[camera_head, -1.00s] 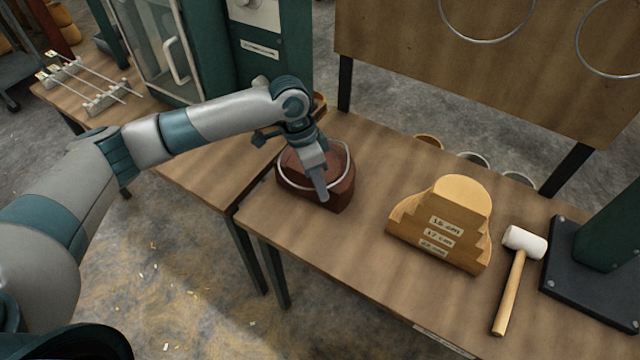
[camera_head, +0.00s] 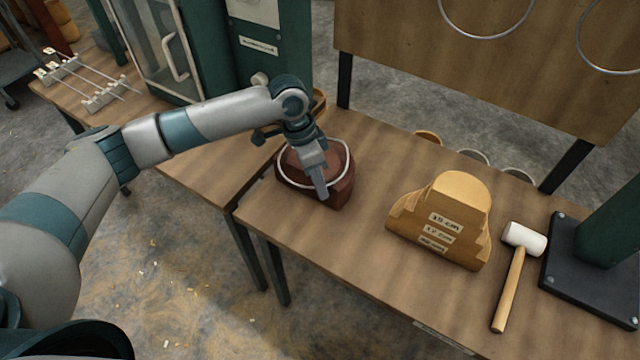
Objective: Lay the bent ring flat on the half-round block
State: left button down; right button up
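A thin pale metal ring (camera_head: 352,160) is at the top of a dark red-brown block (camera_head: 341,192) near the left end of the workbench. I cannot tell whether it rests fully on the block. My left gripper (camera_head: 322,190) points down over the block, its fingers crossing the ring's front edge. Its fingers overlap in this view, so whether they are closed on the ring is unclear. A light wooden stepped block (camera_head: 462,190) with a rounded top and size labels stands mid-bench, well to the right of the gripper. My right gripper is out of view.
A white-headed mallet (camera_head: 524,238) lies right of the stepped block, beside a dark base plate (camera_head: 590,275) with a green post. A board with hanging rings (camera_head: 487,40) stands behind. The bench between the two blocks is clear.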

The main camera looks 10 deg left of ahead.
pick_arm(q)
jog(key=shift+p, duration=0.4)
jog(key=shift+f, duration=0.25)
jog(key=shift+f, duration=0.4)
jog(key=c, duration=1.9)
grip_release()
jog(key=shift+f, duration=0.1)
jog(key=shift+c, duration=0.2)
jog(key=shift+c, duration=0.5)
